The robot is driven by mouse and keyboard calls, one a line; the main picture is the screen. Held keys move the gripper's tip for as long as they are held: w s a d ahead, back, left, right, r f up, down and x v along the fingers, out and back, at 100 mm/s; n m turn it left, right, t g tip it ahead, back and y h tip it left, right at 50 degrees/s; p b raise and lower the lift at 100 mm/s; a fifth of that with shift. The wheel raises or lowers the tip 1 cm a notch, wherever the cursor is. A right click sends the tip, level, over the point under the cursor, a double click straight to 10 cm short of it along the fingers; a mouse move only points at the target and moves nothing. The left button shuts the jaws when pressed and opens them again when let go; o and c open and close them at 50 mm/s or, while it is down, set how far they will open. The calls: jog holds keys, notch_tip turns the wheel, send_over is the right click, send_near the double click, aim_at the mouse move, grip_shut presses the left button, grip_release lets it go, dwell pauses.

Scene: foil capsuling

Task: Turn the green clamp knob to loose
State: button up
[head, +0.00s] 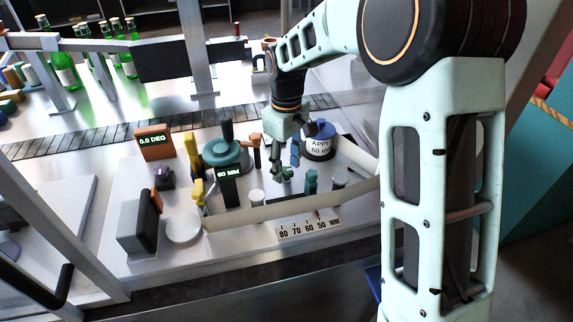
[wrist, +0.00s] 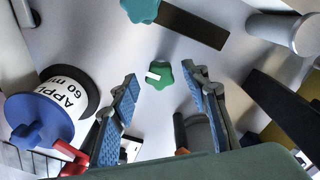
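The green clamp knob (wrist: 159,76) is a small lobed knob with a white pointer mark, seen from above in the wrist view. Its pointer lies roughly sideways, toward the left. My gripper (wrist: 160,72) is open, with one blue-padded finger on each side of the knob in the picture. Clear gaps show between knob and fingers, and nothing is held. I cannot tell how far above the knob the fingertips are. In the head view my gripper (head: 283,170) points down beside the blue spool, and I cannot clearly pick out the green knob there.
A blue spool (wrist: 40,115) with a white label stands left, with a red part (wrist: 73,158) near it. A teal knob (wrist: 140,9) sits by a dark bar (wrist: 190,26). A grey cylinder (wrist: 283,33) is at upper right. A pale strip (head: 285,208) crosses the board in front.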

aim_at(286, 170)
jog(key=shift+r, duration=0.1)
notch_tip(286, 170, up, 12)
dwell(0.5)
